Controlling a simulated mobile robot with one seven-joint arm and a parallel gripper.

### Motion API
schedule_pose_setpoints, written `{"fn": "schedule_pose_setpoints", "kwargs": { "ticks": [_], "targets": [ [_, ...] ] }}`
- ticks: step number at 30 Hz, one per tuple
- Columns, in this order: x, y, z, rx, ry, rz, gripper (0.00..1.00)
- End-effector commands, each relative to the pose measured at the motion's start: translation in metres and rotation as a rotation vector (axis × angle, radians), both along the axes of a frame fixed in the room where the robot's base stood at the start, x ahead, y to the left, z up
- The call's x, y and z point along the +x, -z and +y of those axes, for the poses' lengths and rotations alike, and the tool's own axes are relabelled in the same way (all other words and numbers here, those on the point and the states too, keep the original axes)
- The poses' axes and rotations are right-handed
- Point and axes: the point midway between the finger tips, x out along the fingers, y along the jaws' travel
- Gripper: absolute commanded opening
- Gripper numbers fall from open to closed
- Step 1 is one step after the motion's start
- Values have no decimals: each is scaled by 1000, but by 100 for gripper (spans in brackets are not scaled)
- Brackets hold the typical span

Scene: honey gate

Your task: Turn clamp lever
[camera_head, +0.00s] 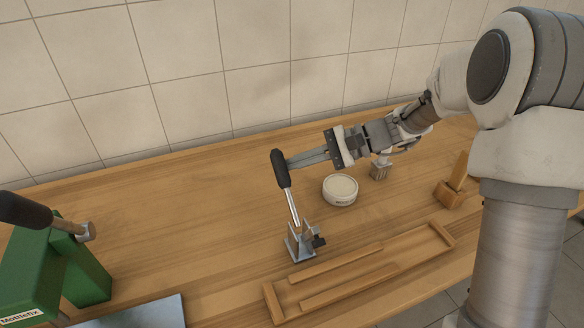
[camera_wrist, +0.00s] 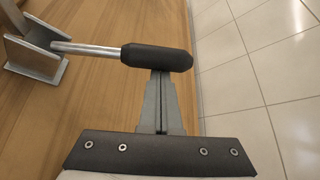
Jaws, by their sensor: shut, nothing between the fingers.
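The toggle clamp (camera_head: 299,243) stands on the wooden bench, with its lever (camera_head: 285,180) raised and leaning slightly left. The lever has a metal rod and a black grip. In the wrist view the black grip (camera_wrist: 157,58) lies across the tips of my fingers, and the rod runs left to the clamp's metal bracket (camera_wrist: 36,62). My gripper (camera_head: 291,162) is shut, with its fingertips at or against the side of the grip. The fingers show together in the wrist view (camera_wrist: 160,78). I cannot tell whether they touch the grip.
A round white tub (camera_head: 340,190) stands right of the clamp. A wooden frame (camera_head: 373,256) lies in front. A wooden-handled tool (camera_head: 453,190) is at right. The back left of the bench is clear, below a tiled wall (camera_head: 180,70).

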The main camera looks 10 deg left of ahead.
Motion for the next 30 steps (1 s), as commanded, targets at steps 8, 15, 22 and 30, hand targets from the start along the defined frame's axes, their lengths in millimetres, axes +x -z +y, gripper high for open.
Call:
{"fn": "schedule_pose_setpoints", "kwargs": {
  "ticks": [8,15,22,30],
  "targets": [
    [-17,-16,-11,120,3,-198,0],
    [-36,-35,-22,240,3,-392,0],
    [-57,-50,-35,266,0,-436,0],
    [-79,-56,-48,264,0,-433,0]
  ]
}}
